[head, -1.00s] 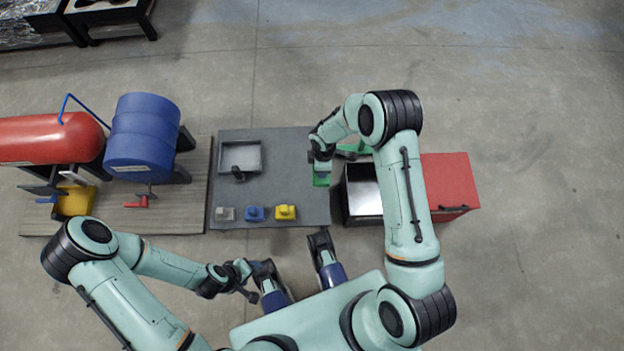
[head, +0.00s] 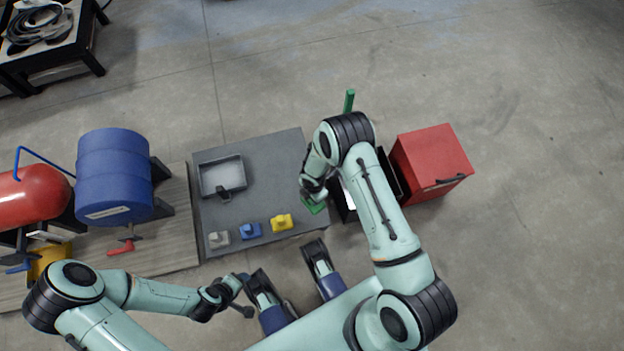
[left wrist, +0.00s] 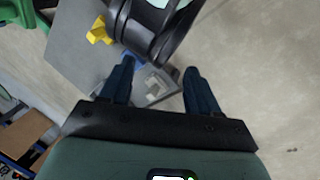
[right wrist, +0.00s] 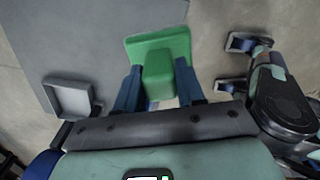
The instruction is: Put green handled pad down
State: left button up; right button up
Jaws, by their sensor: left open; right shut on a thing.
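The green handled pad (right wrist: 180,42) is a flat green plate with a block handle, seen large in the right wrist view. My right gripper (right wrist: 158,84) is shut on its handle. In the head view the pad (head: 315,208) shows below my right gripper (head: 312,192), near the right edge of the grey table (head: 255,185); its height above the table is unclear. A yellow pad (head: 282,223), a blue pad (head: 250,231) and a grey pad (head: 218,239) stand in a row along the table's front. My left gripper (left wrist: 158,78) is open and empty, off the table's front.
A shallow grey tray (head: 207,189) with a dark-handled piece lies on the table's back left. A black open box (head: 389,170) and a red cabinet (head: 432,160) stand right of the table. A green bar (head: 349,100) shows behind my right arm.

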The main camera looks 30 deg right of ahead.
aim_at(313, 206)
pick_arm(q)
jog(key=w+a+f+t+y+b, duration=0.1)
jog(key=w+a+f+b, duration=0.2)
jog(key=w+f, duration=0.15)
pick_arm(e)
notch_tip(313, 206, down, 17)
jog(key=shift+f+b, duration=0.1)
jog(key=shift+b, duration=0.9)
pick_arm(q)
jog(key=shift+n+g, duration=0.3)
jog(key=shift+g, duration=0.1)
jog(key=s+f, duration=0.3)
jog(key=shift+s+a, duration=0.15)
pick_arm(e)
jog(key=shift+f, duration=0.15)
pick_arm(q)
jog(key=shift+f, duration=0.1)
pick_arm(e)
jog(key=shift+f, duration=0.1)
jog(key=shift+f, duration=0.1)
jog(key=o, duration=0.9)
pick_arm(q)
jog(key=shift+s+f, duration=0.15)
jog(key=shift+s, duration=0.1)
pick_arm(e)
jog(key=shift+o, duration=0.2)
